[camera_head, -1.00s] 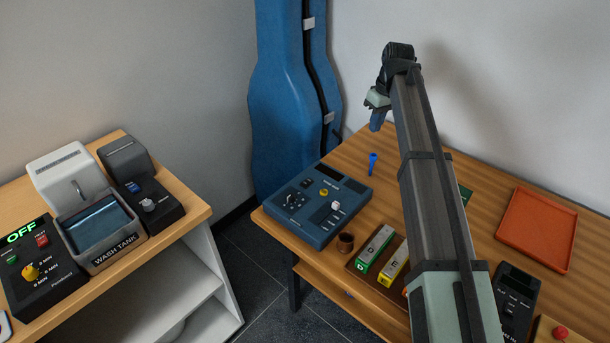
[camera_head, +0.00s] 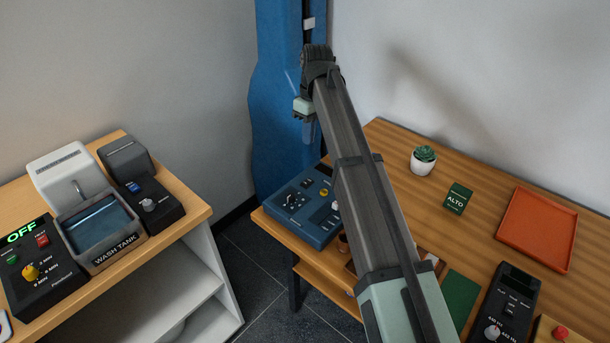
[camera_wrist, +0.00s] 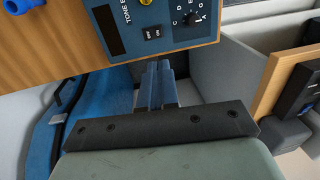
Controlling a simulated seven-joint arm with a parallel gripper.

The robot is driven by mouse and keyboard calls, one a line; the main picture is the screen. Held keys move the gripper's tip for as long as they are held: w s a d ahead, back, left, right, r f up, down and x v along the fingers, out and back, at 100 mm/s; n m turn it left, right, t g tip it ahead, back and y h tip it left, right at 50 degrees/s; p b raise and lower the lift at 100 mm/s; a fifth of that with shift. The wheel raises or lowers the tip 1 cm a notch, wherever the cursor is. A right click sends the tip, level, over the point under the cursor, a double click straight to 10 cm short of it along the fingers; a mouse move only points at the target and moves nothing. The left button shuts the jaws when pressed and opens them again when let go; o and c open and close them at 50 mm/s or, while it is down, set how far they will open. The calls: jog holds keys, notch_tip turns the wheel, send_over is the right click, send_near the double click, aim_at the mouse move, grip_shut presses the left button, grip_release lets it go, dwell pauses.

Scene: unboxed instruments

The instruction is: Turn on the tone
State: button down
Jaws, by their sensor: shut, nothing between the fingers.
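A blue control box (camera_head: 290,228) sits at the left end of the wooden table in the head view. Its panel has a small black switch (camera_head: 307,183), a dark knob (camera_head: 291,201) and a yellow button (camera_head: 324,192). In the wrist view the box (camera_wrist: 180,38) fills the top, with part of a label reading "TONE", the black switch (camera_wrist: 152,32) and the marked knob (camera_wrist: 190,18). The switch's position is too small to tell. My gripper (camera_head: 308,138) is shut and empty, above the box's far side. In the wrist view its fingertips (camera_wrist: 158,66) appear just off the box's edge, near the switch.
A blue instrument case (camera_head: 275,110) stands behind the box. My arm hides part of the table and the box's right side. A plant (camera_head: 424,160), an ALTO card (camera_head: 457,198), an orange tray (camera_head: 537,228) and a black device (camera_head: 513,303) lie right. A side bench (camera_head: 190,215) stands left.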

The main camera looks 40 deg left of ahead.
aim_at(305, 183)
jog(key=shift+f, duration=0.1)
jog(key=f, duration=0.4)
jog(key=s+f, duration=0.1)
jog(key=f, duration=0.8)
jog(key=shift+s+f, duration=0.3)
jog(key=shift+f, duration=0.1)
jog(key=shift+s+f, duration=0.15)
jog(key=shift+w, duration=0.2)
jog(key=shift+w, duration=0.65)
jog(key=shift+r, duration=0.2)
